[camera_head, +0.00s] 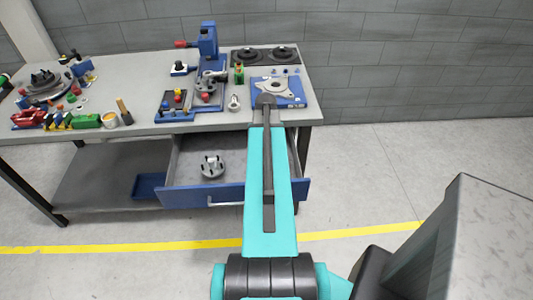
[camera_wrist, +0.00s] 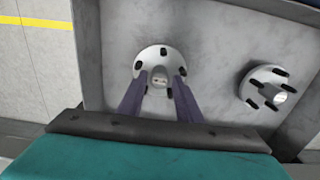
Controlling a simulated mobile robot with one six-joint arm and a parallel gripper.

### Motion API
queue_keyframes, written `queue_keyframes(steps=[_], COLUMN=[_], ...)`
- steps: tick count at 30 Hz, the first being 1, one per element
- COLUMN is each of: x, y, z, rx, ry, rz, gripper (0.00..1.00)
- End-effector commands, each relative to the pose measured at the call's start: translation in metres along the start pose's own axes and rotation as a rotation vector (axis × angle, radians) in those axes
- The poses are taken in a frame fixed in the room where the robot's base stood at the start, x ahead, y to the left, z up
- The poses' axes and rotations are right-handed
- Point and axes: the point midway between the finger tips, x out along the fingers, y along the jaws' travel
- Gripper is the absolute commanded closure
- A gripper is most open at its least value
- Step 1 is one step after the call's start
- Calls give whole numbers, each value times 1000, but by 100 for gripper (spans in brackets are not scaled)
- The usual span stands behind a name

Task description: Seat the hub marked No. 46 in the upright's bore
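Two grey round hubs with dark studs lie in the open drawer (camera_head: 185,163). In the wrist view one hub (camera_wrist: 151,54) is at the centre and the other hub (camera_wrist: 272,83) is at the right. Only one hub (camera_head: 212,167) shows in the head view. I cannot read a number on either. My gripper (camera_wrist: 160,84) is open, its purple fingers on either side of the central hub's raised middle. I cannot tell whether they touch it. A grey cast part (camera_head: 272,86), which may be the upright, lies on a blue plate (camera_head: 293,102) on the table.
The workbench (camera_head: 140,60) carries a blue press (camera_head: 208,45), a round dark turntable (camera_head: 45,84), colored blocks and small parts. A black panel with two round discs (camera_head: 265,55) is at the back. The drawer's blue front (camera_head: 225,194) stands out from the bench.

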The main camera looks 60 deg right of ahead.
Motion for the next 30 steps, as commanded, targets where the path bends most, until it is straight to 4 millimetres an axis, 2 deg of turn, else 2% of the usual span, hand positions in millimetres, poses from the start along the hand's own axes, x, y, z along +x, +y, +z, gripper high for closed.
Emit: queue_keyframes(steps=[8, 14, 30], x=[0, 0, -10], y=[0, 1, 1], z=[0, 0, 0], rx=[1, 1, 1], ry=[0, 0, 1], rz=[0, 0, 0], gripper=[68, 100, 100])
